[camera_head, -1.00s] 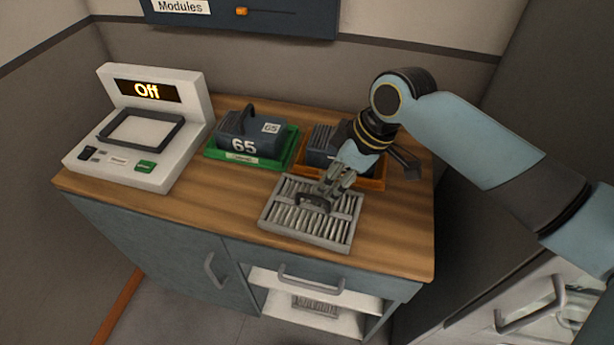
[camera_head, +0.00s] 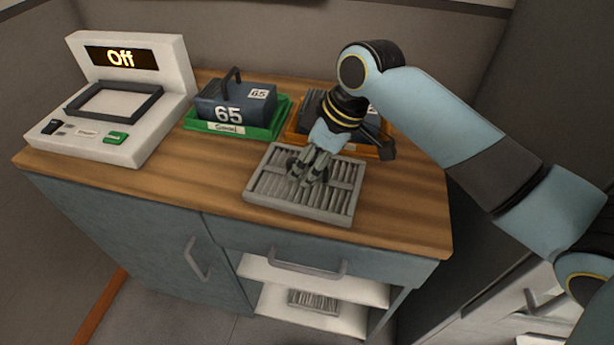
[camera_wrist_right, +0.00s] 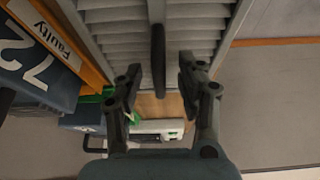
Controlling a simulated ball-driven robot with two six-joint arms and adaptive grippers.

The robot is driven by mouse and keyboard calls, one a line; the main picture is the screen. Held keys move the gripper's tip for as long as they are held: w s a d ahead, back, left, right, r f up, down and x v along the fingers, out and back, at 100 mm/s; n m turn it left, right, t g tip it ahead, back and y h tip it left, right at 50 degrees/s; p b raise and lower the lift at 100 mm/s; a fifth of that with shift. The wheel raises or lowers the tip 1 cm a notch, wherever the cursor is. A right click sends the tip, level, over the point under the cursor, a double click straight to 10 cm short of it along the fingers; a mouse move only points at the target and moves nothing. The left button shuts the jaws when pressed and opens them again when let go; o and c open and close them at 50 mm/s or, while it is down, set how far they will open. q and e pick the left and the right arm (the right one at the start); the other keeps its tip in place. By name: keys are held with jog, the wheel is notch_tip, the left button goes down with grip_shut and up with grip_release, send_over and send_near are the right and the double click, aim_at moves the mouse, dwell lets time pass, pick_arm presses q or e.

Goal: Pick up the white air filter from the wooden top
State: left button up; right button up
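The air filter (camera_head: 266,207), a pale grey-white slatted panel in a frame, lies flat on the wooden top (camera_head: 405,225) near its front edge. My right gripper (camera_head: 305,178) is directly over the filter, pointing down. In the right wrist view the filter's slats (camera_wrist_right: 200,32) fill the upper middle, with its dark handle (camera_wrist_right: 158,55) standing out. There the right gripper (camera_wrist_right: 160,80) is open, with one finger on each side of the handle and gaps between. The gripper partly hides the handle in the head view. My left gripper is not in view.
Behind the filter are a green tray (camera_head: 275,122) with a dark module marked 65 and an orange tray (camera_head: 292,132) with another module. A white device reading Off (camera_head: 120,135) stands at left. Another slatted panel (camera_head: 313,301) lies on the shelf below.

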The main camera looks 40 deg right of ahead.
jog(key=shift+f, duration=0.1)
grip_shut()
dwell(0.6)
